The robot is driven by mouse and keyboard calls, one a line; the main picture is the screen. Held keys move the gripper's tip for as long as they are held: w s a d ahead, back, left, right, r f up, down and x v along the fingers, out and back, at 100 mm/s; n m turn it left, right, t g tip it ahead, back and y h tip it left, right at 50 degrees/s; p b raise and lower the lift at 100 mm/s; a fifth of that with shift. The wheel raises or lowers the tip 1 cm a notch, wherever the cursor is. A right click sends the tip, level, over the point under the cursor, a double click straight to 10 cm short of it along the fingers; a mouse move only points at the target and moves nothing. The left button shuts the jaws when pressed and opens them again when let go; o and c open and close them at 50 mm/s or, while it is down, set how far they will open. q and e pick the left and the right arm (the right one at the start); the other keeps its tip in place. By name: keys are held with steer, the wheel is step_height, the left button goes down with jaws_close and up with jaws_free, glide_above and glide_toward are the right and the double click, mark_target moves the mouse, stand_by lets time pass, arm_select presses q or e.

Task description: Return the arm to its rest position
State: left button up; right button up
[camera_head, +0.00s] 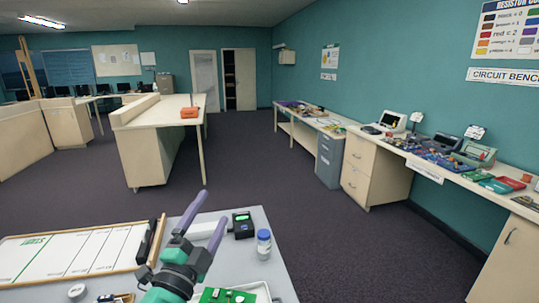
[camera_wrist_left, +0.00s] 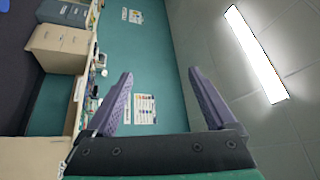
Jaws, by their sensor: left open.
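My left gripper (camera_head: 205,227) rises from the bottom of the head view on a green arm link, with its two purple fingers spread apart and nothing between them. It appears above the grey table (camera_head: 272,216). In the left wrist view the same gripper (camera_wrist_left: 158,95) is open and empty. That view is turned on its side and looks past the fingers to the teal wall and the ceiling light. My right gripper is not in either view.
On the grey table are a whiteboard tray (camera_head: 75,255), a black device with a green screen (camera_head: 242,226), a blue-capped jar (camera_head: 264,243) and a green circuit board (camera_head: 225,296). A cluttered bench (camera_head: 450,165) runs along the right wall. Dark floor (camera_head: 300,220) is clear beyond the table.

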arm_select(q)
steer(key=s+a+f+n+g+y, duration=0.3)
steer(key=a+f+n+g, duration=0.15)
steer(key=f, duration=0.55)
steer(key=s+a+f+n+g+y, duration=0.2)
steer(key=a+f+n+g+y, duration=0.15)
steer(key=a+f+n, duration=0.45)
steer(key=s+d+f+n+g+h, duration=0.2)
steer(key=s+f+g, duration=0.7)
steer(key=s+f, duration=0.6)
steer(key=s+f+g+b, duration=0.1)
steer(key=s+f+b, duration=0.15)
steer(key=f, duration=1.15)
steer(key=s+f+b, duration=0.1)
steer(key=f+b, duration=0.2)
steer(key=f, duration=1.1)
steer(key=s+a+f+b, duration=0.1)
steer(key=s+f+b, duration=0.1)
steer(key=s+f, duration=0.6)
steer(key=s+a+f+g+b, duration=0.1)
steer(key=s+a+f+b, duration=0.1)
steer(key=s+f, duration=0.6)
step_height(320, 180, down, 3)
steer(key=shift+s+r, duration=0.15)
steer(key=shift+s, duration=0.2)
